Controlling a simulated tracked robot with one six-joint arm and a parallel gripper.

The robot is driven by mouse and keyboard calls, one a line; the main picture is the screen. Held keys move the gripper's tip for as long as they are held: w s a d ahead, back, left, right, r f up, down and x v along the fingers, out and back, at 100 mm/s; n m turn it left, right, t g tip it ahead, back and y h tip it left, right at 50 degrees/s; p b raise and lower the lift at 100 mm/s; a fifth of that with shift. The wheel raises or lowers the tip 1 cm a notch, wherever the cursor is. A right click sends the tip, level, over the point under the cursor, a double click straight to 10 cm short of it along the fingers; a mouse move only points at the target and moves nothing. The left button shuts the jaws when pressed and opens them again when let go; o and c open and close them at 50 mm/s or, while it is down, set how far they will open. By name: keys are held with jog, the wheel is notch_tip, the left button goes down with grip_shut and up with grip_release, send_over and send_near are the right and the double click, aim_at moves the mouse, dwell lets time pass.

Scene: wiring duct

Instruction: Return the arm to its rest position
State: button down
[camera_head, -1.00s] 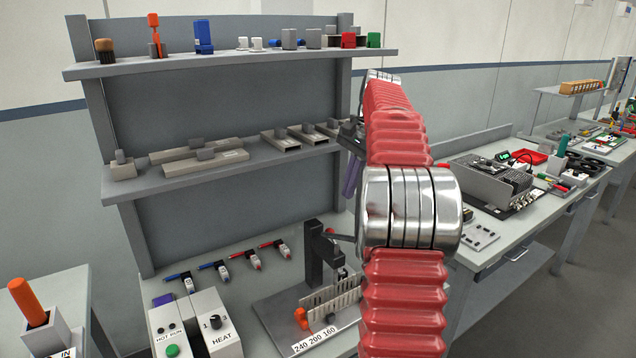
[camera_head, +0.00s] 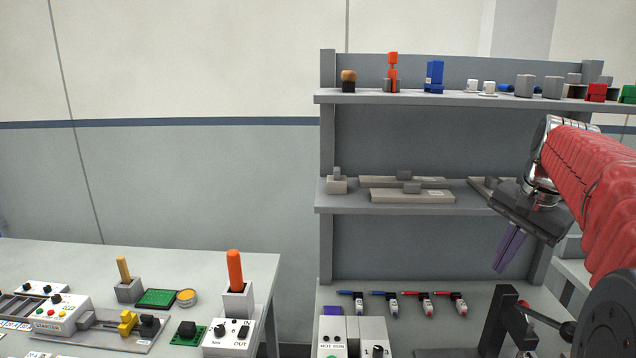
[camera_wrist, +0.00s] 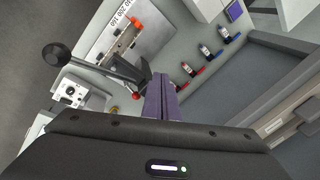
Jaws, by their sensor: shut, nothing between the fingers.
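My gripper (camera_head: 509,247) is at the right of the head view, at the end of my red-sleeved arm. Its purple fingers point down and are shut with nothing between them. It hangs in front of the shelf rack's right part, below the middle shelf (camera_head: 330,210) and above the bench. In the wrist view the purple fingers (camera_wrist: 163,97) lie together over the bench, apart from the things below. A black lever with a round knob (camera_wrist: 57,54) shows to their left in that view.
Several red and blue pens (camera_head: 420,303) lie on the bench under the rack. A black lever press (camera_head: 497,325) stands below my gripper. A second bench (camera_head: 200,262) at the left holds a starter box (camera_head: 62,314) and an orange-handled switch (camera_head: 236,285). The wall between is clear.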

jog(key=s+a+f+n+t, duration=0.1)
jog(key=s+a+n, duration=0.25)
jog(key=a, duration=0.45)
jog(key=s+a+f+n, duration=0.25)
jog(key=s+a, duration=0.25)
jog(key=a, duration=0.3)
jog(key=s+a+f+n+t, duration=0.1)
jog(key=s+a+f+n, duration=0.5)
jog(key=s, duration=0.5)
jog(key=shift+a+f+n+t, duration=0.3)
jog(key=shift+a+f+t, duration=0.1)
jog(key=shift+a+f, duration=0.9)
jog(key=shift+s+a+r, duration=0.1)
jog(key=shift+r, duration=0.05)
